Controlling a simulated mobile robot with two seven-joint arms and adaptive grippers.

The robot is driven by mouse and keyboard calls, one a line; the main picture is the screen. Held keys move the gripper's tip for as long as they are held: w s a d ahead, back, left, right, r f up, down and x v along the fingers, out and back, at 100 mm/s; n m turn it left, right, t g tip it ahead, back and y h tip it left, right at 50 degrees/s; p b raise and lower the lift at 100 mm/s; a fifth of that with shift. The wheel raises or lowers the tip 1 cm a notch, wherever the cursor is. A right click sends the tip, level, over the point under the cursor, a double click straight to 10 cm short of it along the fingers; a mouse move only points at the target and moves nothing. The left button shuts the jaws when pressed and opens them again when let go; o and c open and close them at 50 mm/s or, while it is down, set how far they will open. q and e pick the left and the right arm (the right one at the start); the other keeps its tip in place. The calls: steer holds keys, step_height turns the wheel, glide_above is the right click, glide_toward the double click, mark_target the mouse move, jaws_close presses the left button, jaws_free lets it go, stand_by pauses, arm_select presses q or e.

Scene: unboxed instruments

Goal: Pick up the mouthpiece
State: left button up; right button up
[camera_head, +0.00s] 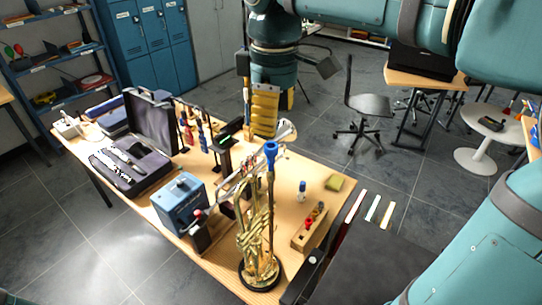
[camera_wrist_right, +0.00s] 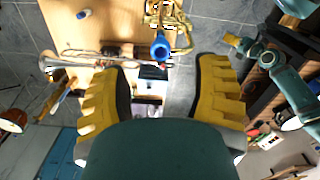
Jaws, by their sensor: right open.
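A blue cup-shaped piece (camera_head: 271,150), which looks like the mouthpiece, sits upright at the top of a tall post beside the brass instrument (camera_head: 250,240). In the right wrist view the blue piece (camera_wrist_right: 160,48) shows just beyond the gap between my fingers. My right gripper (camera_head: 258,135) hangs from above, behind and slightly left of the blue piece in the head view. Its yellow fingers (camera_wrist_right: 162,75) are spread apart with nothing between them, and I see no contact with the piece. My left gripper is not in view.
A silvery trumpet bell (camera_head: 285,130) is close to my right gripper.

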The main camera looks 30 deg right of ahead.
mark_target(272, 145)
step_height(272, 145, down, 2)
steer(key=shift+w+d+f, duration=0.1)
steer(key=shift+a+f+b, duration=0.2)
steer(key=shift+f+b, duration=0.15)
steer(key=shift+f, duration=2.4)
jaws_close()
